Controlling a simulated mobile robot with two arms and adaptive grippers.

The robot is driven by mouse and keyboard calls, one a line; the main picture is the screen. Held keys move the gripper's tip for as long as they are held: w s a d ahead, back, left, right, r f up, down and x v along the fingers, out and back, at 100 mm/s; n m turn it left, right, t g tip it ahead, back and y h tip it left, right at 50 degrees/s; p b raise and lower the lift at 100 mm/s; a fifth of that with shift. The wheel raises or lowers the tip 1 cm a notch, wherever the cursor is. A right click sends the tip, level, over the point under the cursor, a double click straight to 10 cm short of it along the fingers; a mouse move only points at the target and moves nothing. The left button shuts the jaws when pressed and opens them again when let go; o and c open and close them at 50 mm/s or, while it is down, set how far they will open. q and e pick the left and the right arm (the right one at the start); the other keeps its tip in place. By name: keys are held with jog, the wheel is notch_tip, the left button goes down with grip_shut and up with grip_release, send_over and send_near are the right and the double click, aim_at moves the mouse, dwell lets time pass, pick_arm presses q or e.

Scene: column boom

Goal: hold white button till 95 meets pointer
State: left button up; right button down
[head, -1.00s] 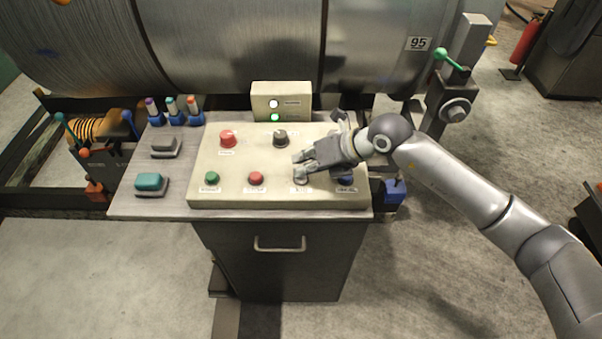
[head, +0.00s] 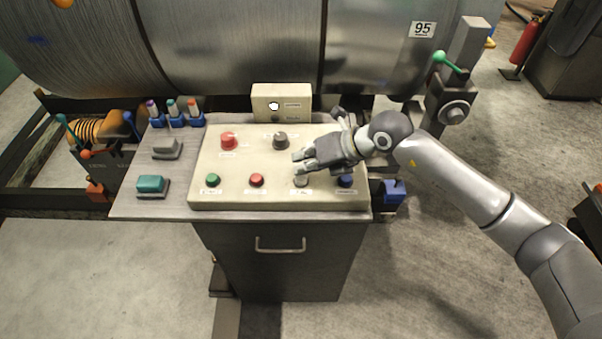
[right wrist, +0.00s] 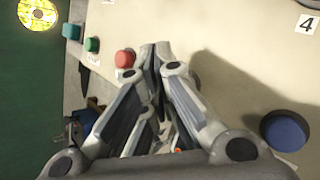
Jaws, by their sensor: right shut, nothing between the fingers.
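The white button (head: 301,181) is at the front of the beige control panel (head: 235,196), between a red and a blue button. My right gripper (head: 301,161) is shut and empty. Its fingertips are just above and behind the white button in the head view, and the button looks uncovered. In the right wrist view the fingers (right wrist: 155,55) hide the white button. The 95 tag (head: 423,29) is on the large metal drum (head: 380,60), high on its right side. I cannot clearly pick out the pointer. My left gripper is not in view.
A red button (head: 256,180), a green button (head: 213,180) and a blue button (head: 346,181) share the front row. A larger red button (head: 228,140) and a dark knob (head: 280,140) stand behind. The indicator box (head: 296,90) has its upper white lamp lit.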

jog(key=shift+r, duration=0.3)
jog(key=shift+r+p, duration=1.7)
jog(key=shift+r, duration=0.8)
